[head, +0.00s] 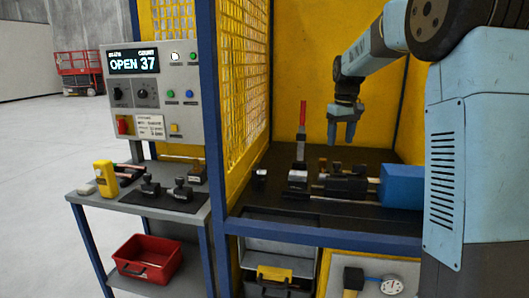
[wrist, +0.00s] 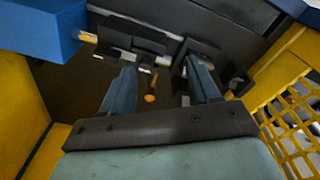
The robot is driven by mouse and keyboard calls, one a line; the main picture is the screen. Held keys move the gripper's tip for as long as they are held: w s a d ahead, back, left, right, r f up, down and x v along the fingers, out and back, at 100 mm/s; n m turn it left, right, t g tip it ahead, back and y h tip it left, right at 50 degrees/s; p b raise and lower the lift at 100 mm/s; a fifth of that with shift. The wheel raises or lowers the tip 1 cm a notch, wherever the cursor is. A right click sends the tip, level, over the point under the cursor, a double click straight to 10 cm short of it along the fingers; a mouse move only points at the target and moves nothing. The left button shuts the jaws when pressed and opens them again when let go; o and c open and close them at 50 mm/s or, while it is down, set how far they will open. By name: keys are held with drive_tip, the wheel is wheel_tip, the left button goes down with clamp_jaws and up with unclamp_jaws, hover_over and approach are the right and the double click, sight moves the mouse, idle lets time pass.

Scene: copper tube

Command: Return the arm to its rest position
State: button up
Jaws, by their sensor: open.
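My gripper (head: 343,130) hangs above the dark bench inside the yellow cell, fingers pointing down. In the wrist view my gripper (wrist: 163,92) has its two blue-grey fingers apart, with nothing held between them. Below it on the bench stands a black clamp fixture (head: 345,184), which also shows in the wrist view (wrist: 135,38). A copper-coloured piece (wrist: 88,37) shows between the blue block and the fixture in the wrist view. My arm reaches in from the right.
A blue block (head: 402,186) sits at the bench's right. A red-handled lever (head: 302,116) stands upright on the left. Yellow mesh (head: 242,70) and a blue post (head: 210,110) bound the cell's left side. A control panel (head: 148,92) reads OPEN 37. Air around my gripper is clear.

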drive_tip(key=s+r+m+t, duration=0.1)
drive_tip(key=s+r+t, duration=0.1)
drive_tip(key=s, duration=1.2)
drive_tip(key=s+r+m+t, duration=0.1)
drive_tip(key=s+r, duration=0.1)
drive_tip(key=s, duration=1.2)
drive_tip(key=s+a+f+m+t, duration=0.1)
drive_tip(key=s+f, duration=0.4)
drive_tip(key=s, duration=0.5)
drive_tip(key=shift+m+t, duration=0.3)
drive_tip(key=shift+c, duration=0.2)
